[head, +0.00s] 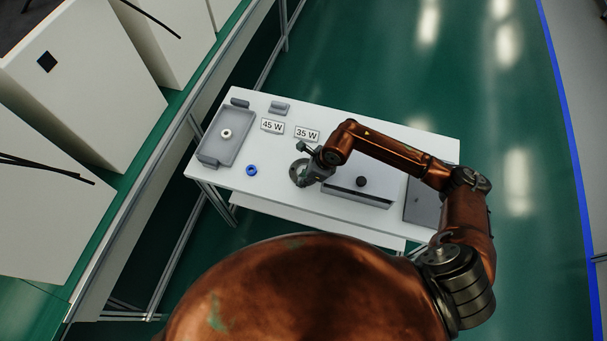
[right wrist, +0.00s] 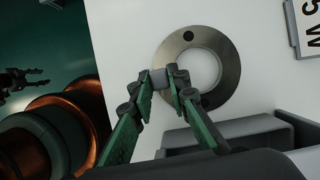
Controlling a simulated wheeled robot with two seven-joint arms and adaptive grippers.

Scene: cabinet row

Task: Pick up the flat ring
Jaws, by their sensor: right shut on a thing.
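The flat ring (head: 297,173) is a wide dark grey metal ring with a small dark hole in its face. It is at the middle of the white table in the head view. In the right wrist view, the flat ring (right wrist: 226,62) fills the upper middle, its face towards the camera. My right gripper (head: 306,168) is over its right side. In the right wrist view, the right gripper's green fingers (right wrist: 168,79) are closed at the ring's near rim. Whether the ring touches the table is unclear. My left gripper (right wrist: 26,86) is small and dark at the left edge there.
A grey tray (head: 238,150) with a white ring (head: 226,133) stands at left. A blue ring (head: 251,170) lies beside it. Signs 45 W (head: 272,126) and 35 W (head: 307,134) stand behind.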

